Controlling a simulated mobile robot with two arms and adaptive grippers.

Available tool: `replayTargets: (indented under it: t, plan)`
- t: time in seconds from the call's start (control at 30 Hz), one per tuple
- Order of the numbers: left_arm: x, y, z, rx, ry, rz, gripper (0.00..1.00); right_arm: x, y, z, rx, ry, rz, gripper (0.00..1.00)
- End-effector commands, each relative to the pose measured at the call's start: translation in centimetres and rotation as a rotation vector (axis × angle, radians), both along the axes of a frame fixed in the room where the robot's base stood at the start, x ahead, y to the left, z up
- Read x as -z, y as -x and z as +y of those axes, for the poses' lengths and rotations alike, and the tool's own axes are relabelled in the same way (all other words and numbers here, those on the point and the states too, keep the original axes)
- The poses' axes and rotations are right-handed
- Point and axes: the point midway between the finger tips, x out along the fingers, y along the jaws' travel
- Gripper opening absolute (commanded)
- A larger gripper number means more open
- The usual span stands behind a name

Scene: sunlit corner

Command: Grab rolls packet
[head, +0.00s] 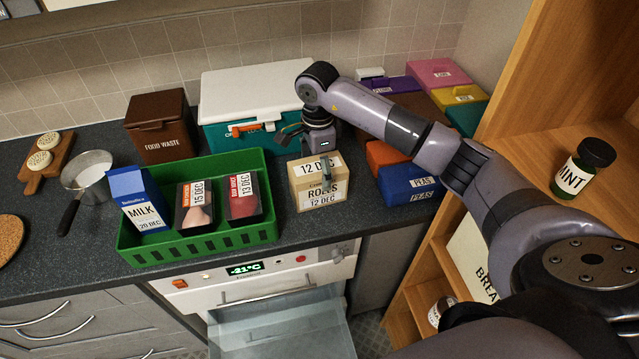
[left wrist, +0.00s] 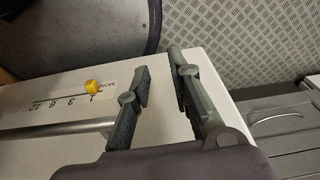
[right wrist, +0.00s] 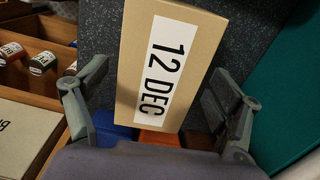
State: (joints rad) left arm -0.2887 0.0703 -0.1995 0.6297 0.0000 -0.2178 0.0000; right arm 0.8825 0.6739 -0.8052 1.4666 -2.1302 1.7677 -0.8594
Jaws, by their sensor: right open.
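The rolls packet (head: 318,188) is a tan box with "12 DEC" labels on its top and front. It stands upright on the dark counter, right of the green crate. My right gripper (head: 306,150) is open just above and behind it. In the right wrist view the packet's top (right wrist: 168,65) shows between the spread fingers of the right gripper (right wrist: 162,98), with room on both sides. I cannot tell how far the fingertips are above it. My left gripper (left wrist: 158,88) is open and empty, away from the packet beside a white panel with a yellow slider.
The green crate (head: 196,243) holds a milk carton (head: 138,200) and two labelled packs. Blue (head: 412,184) and orange boxes stand close on the packet's right. A teal box with a white lid (head: 250,88) stands behind. A wooden shelf (head: 545,110) bounds the right.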

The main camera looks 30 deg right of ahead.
Motion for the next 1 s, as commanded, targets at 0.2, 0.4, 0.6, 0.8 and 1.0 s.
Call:
replayTargets:
  t: [0.2, 0.4, 0.6, 0.8, 1.0]
  plan:
    - [2.0, 1.6, 0.7, 0.003, -0.010, 0.025, 0.20, 3.8, 0.0, 1.1, -0.009, -0.003, 0.004, 0.86]
    - [2.3, 2.0, 0.9, 0.004, -0.012, 0.030, 0.20, 4.6, -0.1, 1.3, -0.012, -0.001, -0.001, 0.86]
    - [2.3, 1.8, 0.9, 0.004, -0.012, 0.028, 0.20, 4.5, -0.1, 1.3, -0.012, -0.001, 0.000, 0.81]
    - [2.2, 1.7, 0.9, 0.004, -0.011, 0.026, 0.20, 4.6, -0.1, 1.3, -0.012, 0.000, 0.000, 0.67]
    - [2.2, 1.4, 0.8, 0.004, -0.011, 0.021, 0.20, 4.6, -0.1, 1.3, -0.011, 0.000, 0.000, 0.54]
